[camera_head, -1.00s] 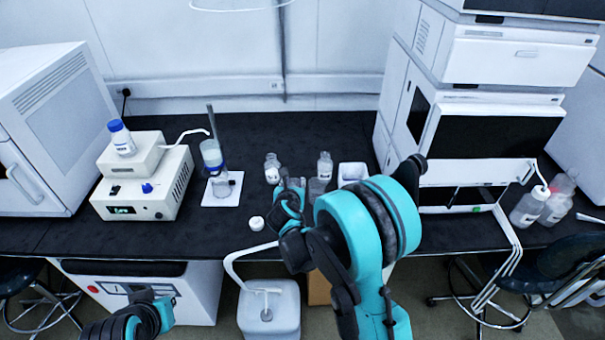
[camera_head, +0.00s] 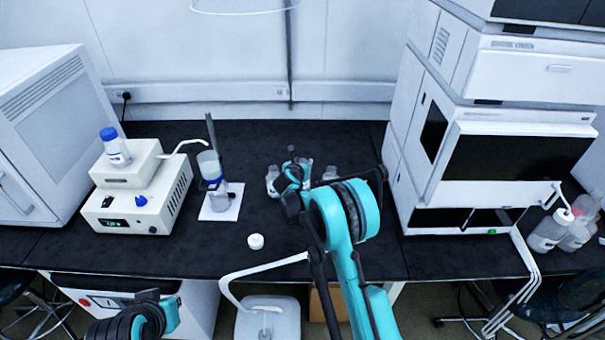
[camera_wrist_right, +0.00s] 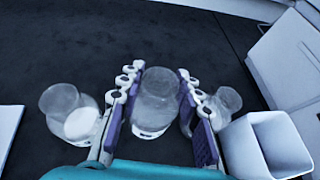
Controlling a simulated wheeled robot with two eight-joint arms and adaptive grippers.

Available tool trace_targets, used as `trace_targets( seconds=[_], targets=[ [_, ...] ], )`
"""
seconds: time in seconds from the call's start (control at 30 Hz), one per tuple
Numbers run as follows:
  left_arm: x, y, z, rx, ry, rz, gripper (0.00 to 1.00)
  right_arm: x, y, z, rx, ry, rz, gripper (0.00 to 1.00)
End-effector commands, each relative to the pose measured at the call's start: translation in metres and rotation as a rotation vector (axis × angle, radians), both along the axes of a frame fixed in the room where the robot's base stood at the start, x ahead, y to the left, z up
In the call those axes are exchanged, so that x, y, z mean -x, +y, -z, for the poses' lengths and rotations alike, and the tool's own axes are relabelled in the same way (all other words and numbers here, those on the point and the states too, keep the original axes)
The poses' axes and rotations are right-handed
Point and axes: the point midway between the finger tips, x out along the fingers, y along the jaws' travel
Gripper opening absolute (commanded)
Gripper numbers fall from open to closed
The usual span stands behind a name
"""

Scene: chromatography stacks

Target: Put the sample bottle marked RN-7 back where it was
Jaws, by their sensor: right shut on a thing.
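My right gripper (camera_head: 300,170) is over the bench; in the right wrist view its fingers (camera_wrist_right: 155,105) are shut on a clear glass bottle (camera_wrist_right: 157,92). No marking on this bottle is readable, so I cannot tell whether it is RN-7. A similar bottle (camera_wrist_right: 70,112) stands to its left, also in the head view (camera_head: 272,180). Another bottle (camera_wrist_right: 226,100) stands to its right, partly behind a finger. I cannot tell whether the held bottle touches the bench. My left gripper (camera_head: 150,297) is low at the left, its jaws unclear.
A white open box (camera_wrist_right: 265,145) stands close right of the fingers. A white cap (camera_head: 256,241) lies on the black bench (camera_head: 225,260). A stand with a flask (camera_head: 210,165) is left, the white instrument stack (camera_head: 500,90) right. The bench behind the bottles is clear.

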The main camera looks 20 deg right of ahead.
Motion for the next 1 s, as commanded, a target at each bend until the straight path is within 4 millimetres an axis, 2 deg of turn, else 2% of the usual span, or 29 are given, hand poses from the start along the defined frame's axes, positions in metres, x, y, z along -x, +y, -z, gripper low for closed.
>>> trace_targets(
  seconds=[0.23,0.6,0.63,0.7,1.0],
  targets=[
    [0.0,0.0,0.011,0.0,0.0,0.0,0.0,0.0,0.0,0.033,0.0,0.0,0.0,0.0],
    [0.0,0.0,0.014,0.0,0.0,0.0,0.0,0.0,0.0,0.038,0.0,0.0,0.0,0.0],
    [0.0,0.0,0.014,0.0,0.0,0.0,0.0,0.0,0.0,0.037,0.0,0.0,0.0,0.39],
    [0.0,0.0,0.013,0.0,0.0,0.0,0.0,0.0,0.0,0.036,0.0,0.0,0.0,0.55],
    [0.0,0.0,0.012,0.0,0.0,0.0,0.0,0.0,0.0,0.035,0.0,0.0,0.0,0.55]
  ],
)
